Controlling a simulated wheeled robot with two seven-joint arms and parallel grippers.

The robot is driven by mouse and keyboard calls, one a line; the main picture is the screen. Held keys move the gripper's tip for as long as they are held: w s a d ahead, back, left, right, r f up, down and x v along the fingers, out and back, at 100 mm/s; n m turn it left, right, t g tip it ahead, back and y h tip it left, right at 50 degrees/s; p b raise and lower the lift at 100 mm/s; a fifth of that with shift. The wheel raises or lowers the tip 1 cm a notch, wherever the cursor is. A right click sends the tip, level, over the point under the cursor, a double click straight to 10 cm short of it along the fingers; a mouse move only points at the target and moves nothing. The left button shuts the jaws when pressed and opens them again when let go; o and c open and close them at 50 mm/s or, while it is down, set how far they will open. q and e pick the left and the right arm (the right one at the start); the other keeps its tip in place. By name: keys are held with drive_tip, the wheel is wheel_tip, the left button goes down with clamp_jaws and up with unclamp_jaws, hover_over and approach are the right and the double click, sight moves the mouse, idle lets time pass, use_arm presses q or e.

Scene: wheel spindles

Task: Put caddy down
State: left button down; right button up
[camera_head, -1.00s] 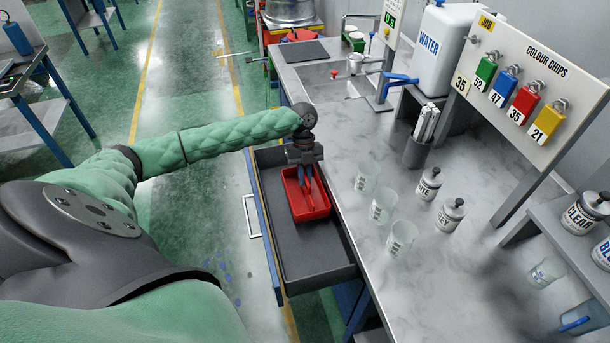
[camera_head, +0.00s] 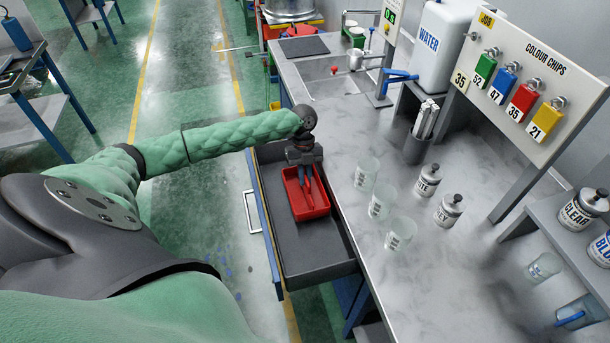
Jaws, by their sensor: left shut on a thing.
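The caddy is a small red open-topped tray (camera_head: 316,209) with a raised middle handle. It is in the open grey drawer (camera_head: 311,262), towards the drawer's far end. It looks level, but I cannot tell whether its base touches the drawer floor. My left gripper (camera_head: 308,183) points down into the caddy and is shut on its handle. The fingers and wrist hide part of the handle and the caddy's far side. My right gripper is not in view.
The worktop right of the drawer carries several clear cups (camera_head: 380,201), lidded jars (camera_head: 449,209), a holder of white sticks (camera_head: 417,147) and a water container (camera_head: 445,45). The drawer floor in front of the caddy is clear. A colour-chip board (camera_head: 540,75) stands behind.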

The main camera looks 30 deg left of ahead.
use_arm(q)
drive_tip(key=shift+f, duration=0.1)
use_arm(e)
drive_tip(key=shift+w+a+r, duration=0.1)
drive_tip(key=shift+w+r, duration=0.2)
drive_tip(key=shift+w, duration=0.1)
use_arm(q)
drive_tip(key=c, duration=1.5)
unclamp_jaws()
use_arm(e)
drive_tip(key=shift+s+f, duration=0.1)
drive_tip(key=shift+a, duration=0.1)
